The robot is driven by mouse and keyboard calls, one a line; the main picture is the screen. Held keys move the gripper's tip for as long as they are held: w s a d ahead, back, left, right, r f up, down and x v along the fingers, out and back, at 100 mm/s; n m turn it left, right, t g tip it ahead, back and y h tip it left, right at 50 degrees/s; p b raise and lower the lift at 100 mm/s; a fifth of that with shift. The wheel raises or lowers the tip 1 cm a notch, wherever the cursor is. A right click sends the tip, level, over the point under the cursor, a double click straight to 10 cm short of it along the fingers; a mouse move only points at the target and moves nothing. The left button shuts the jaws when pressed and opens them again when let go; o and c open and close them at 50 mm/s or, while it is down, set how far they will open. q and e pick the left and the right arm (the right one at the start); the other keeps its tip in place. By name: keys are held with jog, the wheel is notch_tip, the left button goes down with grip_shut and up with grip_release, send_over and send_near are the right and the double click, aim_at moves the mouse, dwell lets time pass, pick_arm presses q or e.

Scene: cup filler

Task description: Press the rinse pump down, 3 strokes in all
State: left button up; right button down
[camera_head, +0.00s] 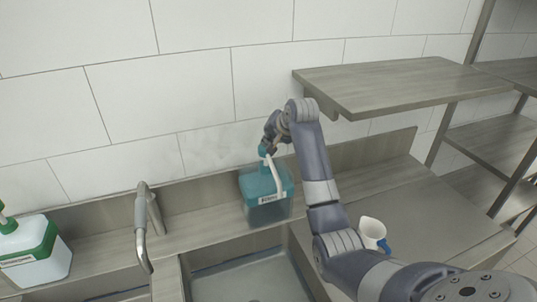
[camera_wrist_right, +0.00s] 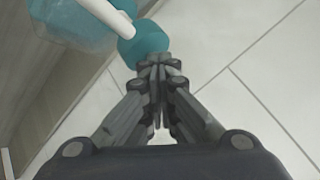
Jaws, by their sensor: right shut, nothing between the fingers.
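The rinse pump is a teal bottle (camera_head: 266,201) on the ledge behind the sink, with a teal pump head (camera_head: 263,150) and a white spout (camera_head: 275,176). In the right wrist view the pump head (camera_wrist_right: 143,48) and white spout (camera_wrist_right: 108,14) show at the top. My right gripper (camera_head: 270,140) is shut and empty, its fingertips at the top of the pump head. In the wrist view the closed fingertips (camera_wrist_right: 158,62) overlap the edge of the head; I cannot tell whether they touch it. My left gripper is not in view.
A white bottle with green trim (camera_head: 30,262) is at far left. A shelf (camera_head: 400,85) juts out at upper right.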

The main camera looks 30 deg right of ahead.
jog(key=shift+f, duration=0.9)
dwell(0.3)
jog(key=shift+r, duration=0.1)
jog(key=shift+r+p, duration=0.5)
jog(key=shift+r, duration=0.25)
jog(key=shift+r, duration=3)
jog(key=shift+w, duration=0.1)
